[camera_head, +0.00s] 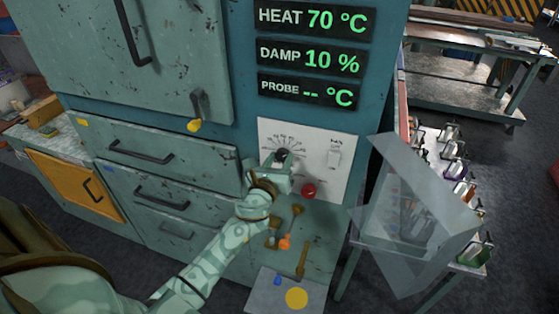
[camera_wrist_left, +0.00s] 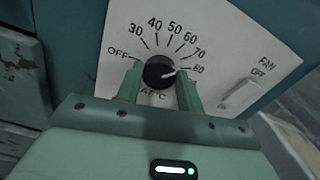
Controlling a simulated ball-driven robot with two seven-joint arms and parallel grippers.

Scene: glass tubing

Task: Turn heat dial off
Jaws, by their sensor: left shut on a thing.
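The heat dial is a black round knob (camera_head: 282,154) on a white control panel (camera_head: 325,150); it also shows in the left wrist view (camera_wrist_left: 158,71). The knob's white pointer mark points right, towards the high numbers near 70 and 80. My left gripper (camera_head: 279,165) is at the dial, with one finger on each side of the knob, shut on it. The heat display (camera_head: 315,19) reads 70 °C. My right gripper is not in view.
A fan switch (camera_head: 334,157) and a red button (camera_head: 309,191) sit right of and below the dial. Small levers (camera_head: 291,228) are lower on the cabinet. A clear slanted panel (camera_head: 410,215) stands out at the right, beside a rack of metal items (camera_head: 455,170).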

